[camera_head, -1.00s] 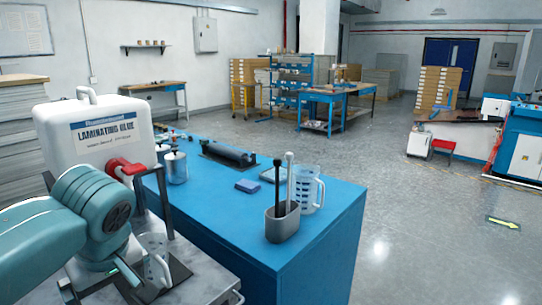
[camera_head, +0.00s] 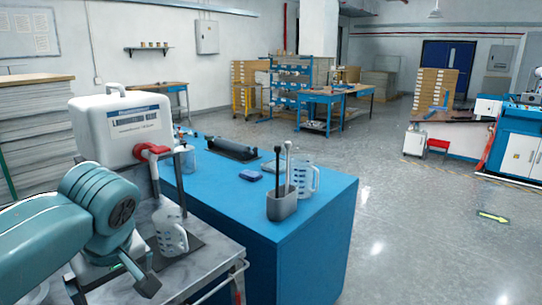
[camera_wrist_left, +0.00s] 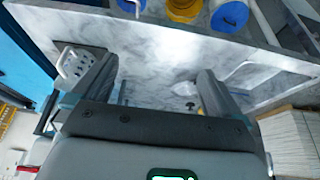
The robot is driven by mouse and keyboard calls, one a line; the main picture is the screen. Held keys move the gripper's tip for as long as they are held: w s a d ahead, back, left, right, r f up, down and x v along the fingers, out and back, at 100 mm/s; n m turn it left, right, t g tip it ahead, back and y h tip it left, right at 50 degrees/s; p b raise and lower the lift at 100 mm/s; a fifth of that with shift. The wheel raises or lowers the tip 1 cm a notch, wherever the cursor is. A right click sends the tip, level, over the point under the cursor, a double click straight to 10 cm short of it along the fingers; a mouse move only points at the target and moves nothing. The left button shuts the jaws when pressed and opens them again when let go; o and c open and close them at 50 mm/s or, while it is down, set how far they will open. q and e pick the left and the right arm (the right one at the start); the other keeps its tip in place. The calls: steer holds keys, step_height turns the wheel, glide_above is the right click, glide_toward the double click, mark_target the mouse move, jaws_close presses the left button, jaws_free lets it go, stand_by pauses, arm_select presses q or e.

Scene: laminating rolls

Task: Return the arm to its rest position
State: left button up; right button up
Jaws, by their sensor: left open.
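My left arm comes in from the left in the head view, its teal wrist low over the grey work surface. My left gripper (camera_head: 112,285) is below it, partly hidden by the wrist. In the left wrist view, the two dark fingers of the gripper (camera_wrist_left: 155,84) are wide apart, with nothing between them but the pale marbled surface further off. A white glue container (camera_head: 118,128) with a red tap stands just behind the wrist. A clear measuring jug (camera_head: 171,232) stands right of the wrist, apart from the gripper. My right gripper is out of view.
A blue table (camera_head: 235,215) lies to the right, holding a grey holder (camera_head: 282,205) with two upright tools, another clear jug (camera_head: 304,179), a blue block (camera_head: 250,175) and a dark roller (camera_head: 233,148). Stacked sheets (camera_head: 35,125) stand at left. The floor at right is open.

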arm_select(q)
steer(key=d+f+m+g+h+p, duration=0.1)
steer(key=d+f+m+h+p, duration=0.3)
steer(key=f, duration=1)
steer(key=d+f+m+g+h+b, duration=0.1)
steer(key=d+f+m, duration=0.35)
steer(key=f, duration=0.85)
steer(key=s+d+f+h+p, duration=0.1)
steer(key=s+d+f, duration=0.1)
steer(key=s+f, duration=0.5)
steer(key=s+d+f+h+p, duration=0.1)
steer(key=s+d+f, duration=0.2)
steer(key=s+f, duration=0.5)
steer(key=shift+s+d+f+n+g+p, duration=0.2)
steer(key=shift+s+n+g+p, duration=0.15)
steer(key=shift+s, duration=0.8)
steer(key=shift+r, duration=0.1)
steer(key=c, duration=1.1)
steer(key=shift+a, duration=0.15)
